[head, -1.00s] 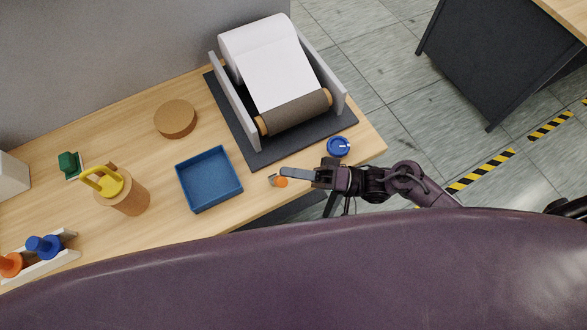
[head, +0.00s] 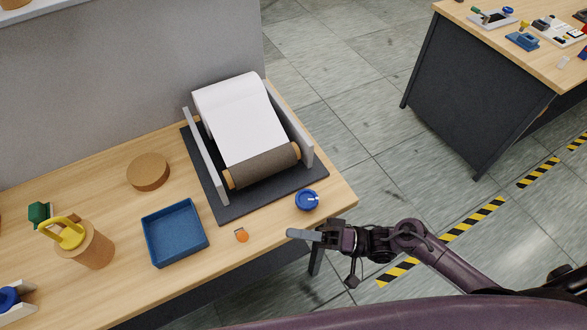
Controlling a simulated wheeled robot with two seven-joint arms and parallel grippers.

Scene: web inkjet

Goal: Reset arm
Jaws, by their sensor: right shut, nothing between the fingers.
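My right gripper (head: 305,234) comes in from the right and is shut and empty. Its grey fingers point left, just off the front right edge of the wooden table (head: 120,285), apart from the things on it. A small orange piece (head: 241,236) lies on the table to the left of the fingertips. A blue round knob (head: 307,200) sits on the table corner just above the gripper. My left gripper is not in view.
A paper roll stand (head: 245,130) stands on a dark mat at the back right of the table. A blue tray (head: 188,257), a cork disc (head: 148,172) and a cork cup (head: 93,247) stand further left. Open floor lies to the right, before a second table (head: 550,75).

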